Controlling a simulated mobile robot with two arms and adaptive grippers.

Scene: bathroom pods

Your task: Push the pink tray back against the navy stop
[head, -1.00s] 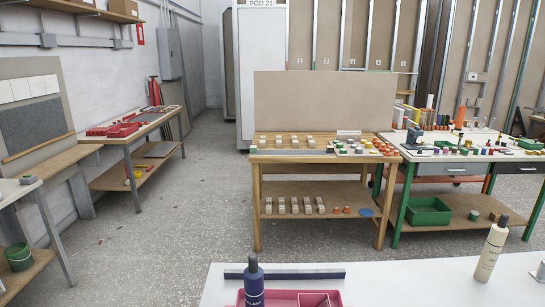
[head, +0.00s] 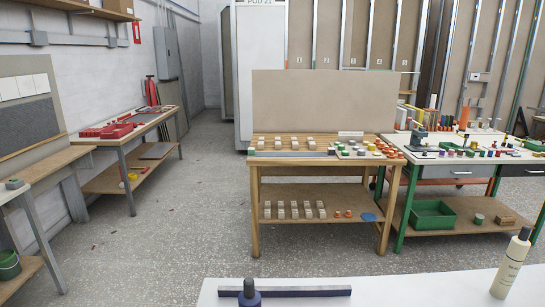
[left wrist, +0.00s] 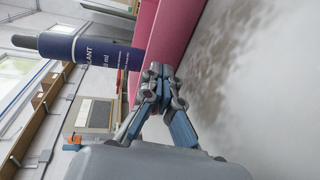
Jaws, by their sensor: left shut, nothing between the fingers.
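The pink tray (left wrist: 178,32) shows in the left wrist view as a long pink wall at the top middle; it is out of the head view. A navy bottle (left wrist: 92,50) with a black cap stands at the tray; its top (head: 249,293) shows at the bottom of the head view. The navy stop (head: 300,291), a low dark bar, lies on the white counter just behind the bottle. My left gripper (left wrist: 156,70) is shut and empty, its fingertips close to the pink wall; I cannot tell if they touch. My right gripper is in neither view.
A cream bottle (head: 512,264) with a dark cap stands on the white counter (head: 420,289) at the right. The counter between it and the stop is clear. Beyond a strip of floor stands a wooden workbench (head: 254,215) with blocks.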

